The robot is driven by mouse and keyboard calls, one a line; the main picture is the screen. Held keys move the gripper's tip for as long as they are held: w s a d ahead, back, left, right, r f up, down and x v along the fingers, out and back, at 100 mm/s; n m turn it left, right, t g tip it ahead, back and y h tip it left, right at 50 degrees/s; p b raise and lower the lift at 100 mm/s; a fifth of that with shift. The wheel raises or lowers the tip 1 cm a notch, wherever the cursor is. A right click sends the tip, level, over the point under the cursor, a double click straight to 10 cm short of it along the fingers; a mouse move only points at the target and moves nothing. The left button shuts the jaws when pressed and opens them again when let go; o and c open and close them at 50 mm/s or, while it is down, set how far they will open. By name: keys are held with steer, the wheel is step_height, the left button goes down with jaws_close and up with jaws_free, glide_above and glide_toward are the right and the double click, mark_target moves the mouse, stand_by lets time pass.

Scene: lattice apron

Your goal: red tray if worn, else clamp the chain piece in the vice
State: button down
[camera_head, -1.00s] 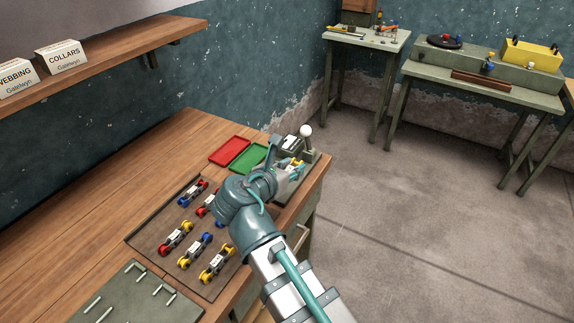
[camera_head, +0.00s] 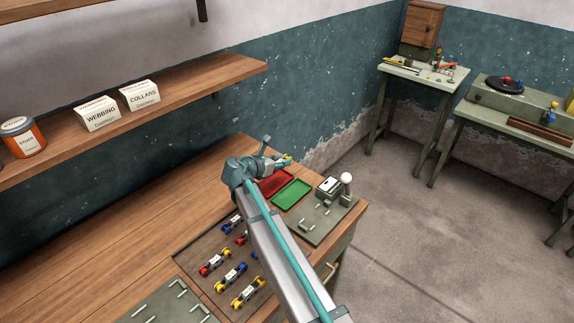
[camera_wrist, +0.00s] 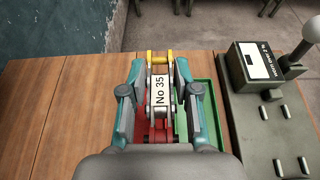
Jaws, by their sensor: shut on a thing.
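My gripper (camera_head: 274,160) is shut on a chain piece (camera_wrist: 160,92) above the trays. The piece has a white label reading "No 35" and a yellow end; its lower end is partly hidden by my gripper. The red tray (camera_head: 272,186) lies below, partly covered by my gripper in the wrist view (camera_wrist: 146,131). The green tray (camera_head: 291,195) lies just right of it and is empty. I cannot clearly make out a vice.
A grey-green plate (camera_head: 314,228) with pegs, a small panelled box (camera_head: 329,186) and a white-knobbed lever (camera_head: 346,178) stands right of the trays. A brown board (camera_head: 190,259) holds several chain pieces. Another pegged plate (camera_head: 150,312) lies in front. A shelf (camera_head: 190,94) hangs at left.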

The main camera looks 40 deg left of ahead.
steer(key=a, duration=0.3)
steer(key=b, duration=0.4)
glide_above(275, 183)
steer(key=shift+w+f, duration=0.2)
steer(key=shift+f, duration=4.75)
steer(key=c, duration=0.8)
jaws_free()
steer(key=shift+o, duration=0.2)
steer(key=shift+s, duration=0.15)
